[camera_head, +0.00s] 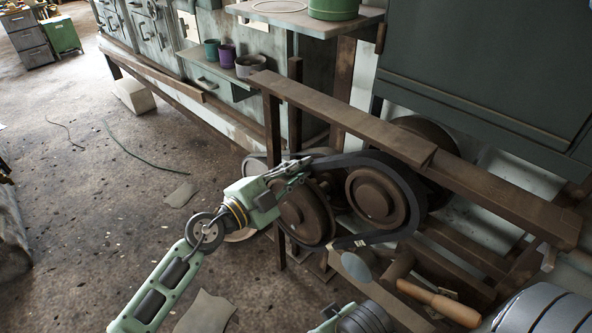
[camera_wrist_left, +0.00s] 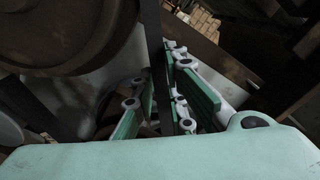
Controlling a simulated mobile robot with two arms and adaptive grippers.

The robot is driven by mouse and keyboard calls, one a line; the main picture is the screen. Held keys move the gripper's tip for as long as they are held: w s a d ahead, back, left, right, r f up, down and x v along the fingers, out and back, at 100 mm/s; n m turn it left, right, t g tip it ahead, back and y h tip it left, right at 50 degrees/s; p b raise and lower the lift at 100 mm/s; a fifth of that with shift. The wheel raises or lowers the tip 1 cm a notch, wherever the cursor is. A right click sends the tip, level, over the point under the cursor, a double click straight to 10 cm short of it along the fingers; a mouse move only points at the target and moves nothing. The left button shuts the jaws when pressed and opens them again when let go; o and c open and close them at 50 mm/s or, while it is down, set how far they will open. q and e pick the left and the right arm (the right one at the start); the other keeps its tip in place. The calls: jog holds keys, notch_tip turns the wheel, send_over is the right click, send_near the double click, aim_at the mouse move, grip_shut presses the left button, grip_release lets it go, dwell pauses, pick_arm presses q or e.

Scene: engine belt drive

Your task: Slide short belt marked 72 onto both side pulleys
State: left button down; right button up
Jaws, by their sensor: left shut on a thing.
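The black belt (camera_head: 408,178) is a loop that curves around the right-hand brown pulley (camera_head: 374,194). Its lower run passes under that pulley, with a small pale mark near its lower left end. My left gripper (camera_head: 300,166) is shut on the upper run, in front of the left-hand pulley (camera_head: 304,212). In the left wrist view the belt (camera_wrist_left: 153,35) is a dark strip running down between the green finger pads of the left gripper (camera_wrist_left: 165,105). Whether the belt sits in either pulley groove cannot be told. The belt number is not readable. My right gripper is not seen.
A long rusty beam (camera_head: 340,115) crosses above the pulleys. A wooden-handled tool (camera_head: 440,302) lies at lower right, and a blue-grey disc (camera_head: 360,265) is below the belt. Cups (camera_head: 227,56) stand on a shelf behind. The floor at left is mostly open.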

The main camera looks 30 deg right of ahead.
pick_arm(q)
jog(key=shift+f, duration=0.25)
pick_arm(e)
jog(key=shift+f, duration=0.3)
pick_arm(q)
jog(key=c, duration=1.7)
grip_release()
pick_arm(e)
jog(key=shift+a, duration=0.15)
pick_arm(q)
jog(key=v, duration=2.2)
jog(key=shift+r, duration=0.15)
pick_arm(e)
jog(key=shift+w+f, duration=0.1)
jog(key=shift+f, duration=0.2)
pick_arm(q)
jog(key=shift+w, duration=0.1)
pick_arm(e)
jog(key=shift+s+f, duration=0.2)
